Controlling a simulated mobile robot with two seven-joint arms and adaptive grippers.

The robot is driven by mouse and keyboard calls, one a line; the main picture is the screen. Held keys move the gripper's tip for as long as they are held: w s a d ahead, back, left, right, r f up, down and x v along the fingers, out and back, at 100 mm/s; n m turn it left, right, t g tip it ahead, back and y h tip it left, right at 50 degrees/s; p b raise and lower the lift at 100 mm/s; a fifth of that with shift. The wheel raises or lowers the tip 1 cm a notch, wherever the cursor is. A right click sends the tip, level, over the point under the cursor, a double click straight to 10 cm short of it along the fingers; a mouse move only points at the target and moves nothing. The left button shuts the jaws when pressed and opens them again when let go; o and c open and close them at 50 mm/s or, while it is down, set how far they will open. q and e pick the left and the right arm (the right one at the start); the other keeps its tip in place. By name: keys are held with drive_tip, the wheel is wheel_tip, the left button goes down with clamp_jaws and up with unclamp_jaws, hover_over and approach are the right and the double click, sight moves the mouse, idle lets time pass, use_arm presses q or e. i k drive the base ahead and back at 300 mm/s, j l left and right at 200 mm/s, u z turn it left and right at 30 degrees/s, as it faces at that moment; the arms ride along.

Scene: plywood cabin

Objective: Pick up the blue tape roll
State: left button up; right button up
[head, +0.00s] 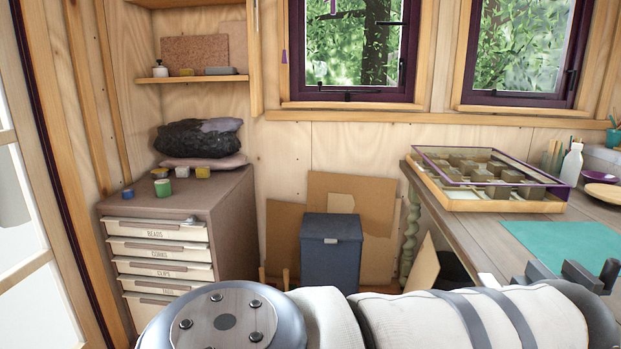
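A small blue roll (127,193), likely the blue tape roll, sits on top of the brown drawer cabinet (225,190), near its front left edge. A small green roll (162,187) stands to its right, apart from it. One of my arms lies across the bottom of the head view, well in front of the cabinet.
Several small items, including a yellow one (203,172), and a dark rock-like lump (199,138) share the cabinet top. A blue-grey bin (331,248) stands right of the cabinet.

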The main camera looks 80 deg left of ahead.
sight(127, 193)
drive_tip(key=u, duration=3.7)
